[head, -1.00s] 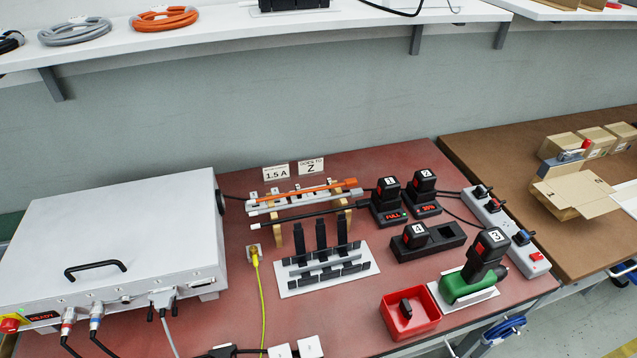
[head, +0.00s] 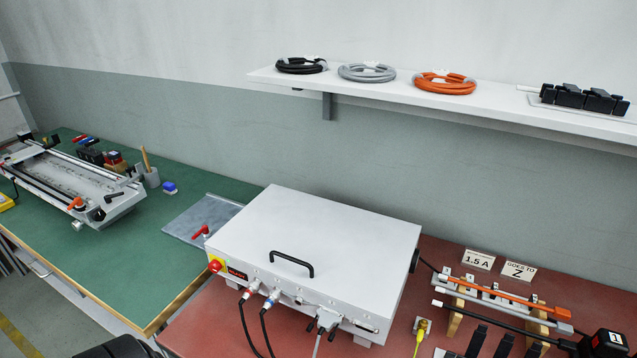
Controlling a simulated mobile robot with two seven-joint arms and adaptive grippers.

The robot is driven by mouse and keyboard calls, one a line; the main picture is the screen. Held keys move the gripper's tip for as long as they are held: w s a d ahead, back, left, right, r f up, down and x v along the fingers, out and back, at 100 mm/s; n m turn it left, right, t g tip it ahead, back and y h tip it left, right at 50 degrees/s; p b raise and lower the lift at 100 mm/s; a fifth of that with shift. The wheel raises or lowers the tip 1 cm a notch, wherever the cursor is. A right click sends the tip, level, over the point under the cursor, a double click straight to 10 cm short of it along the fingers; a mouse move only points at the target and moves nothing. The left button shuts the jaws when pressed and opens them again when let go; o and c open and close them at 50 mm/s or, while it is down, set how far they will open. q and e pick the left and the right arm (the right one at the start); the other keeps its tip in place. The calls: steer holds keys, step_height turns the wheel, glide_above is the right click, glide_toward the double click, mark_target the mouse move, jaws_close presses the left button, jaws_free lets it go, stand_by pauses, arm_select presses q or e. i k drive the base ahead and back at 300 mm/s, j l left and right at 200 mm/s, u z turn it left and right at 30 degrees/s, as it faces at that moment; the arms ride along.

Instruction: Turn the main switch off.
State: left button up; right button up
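A white control box (head: 330,235) with a black handle stands on the red bench. At the left end of its front is a red knob (head: 215,265) on a yellow plate. Beside the knob is a small dark display (head: 237,272) with red lettering, too small to read surely now. A red lever (head: 200,232) sticks out by the box's left side. I cannot tell which of these two red controls is the main switch, nor its setting.
Cables hang from plugs (head: 270,297) on the box front. A grey plate (head: 205,218) lies left of the box on the green bench (head: 100,265). A gantry device (head: 75,185) stands further left. A white shelf (head: 460,103) with coiled cables hangs above.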

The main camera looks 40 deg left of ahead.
mark_target(214, 265)
steer(key=u, duration=1.95)
steer(key=k+z, duration=0.05)
